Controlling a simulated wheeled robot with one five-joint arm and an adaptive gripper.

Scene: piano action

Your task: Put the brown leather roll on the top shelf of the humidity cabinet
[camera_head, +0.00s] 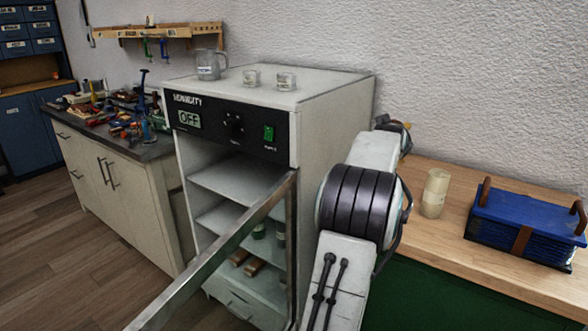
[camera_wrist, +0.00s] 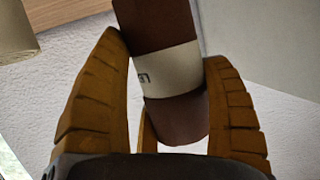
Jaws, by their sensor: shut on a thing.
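The humidity cabinet (camera_head: 334,123) stands in the middle of the head view with its door (camera_head: 222,246) swung open toward me. Its top shelf (camera_head: 236,180) looks bare where I can see it. In the wrist view the brown leather roll (camera_wrist: 177,115), with a pale label band around it, sits between the two ridged fingers of my gripper (camera_wrist: 170,95). My gripper is shut on the roll. In the head view my arm stands just right of the cabinet, and my gripper and the roll do not show there.
Dark jars (camera_head: 279,233) and brown rolls (camera_head: 254,266) lie on lower shelves. The open door's edge crosses the cabinet front. A wooden bench (camera_head: 500,275) at right holds a pale jar (camera_head: 435,193) and a blue bundle (camera_head: 525,226). A cluttered counter (camera_head: 75,128) stands at left.

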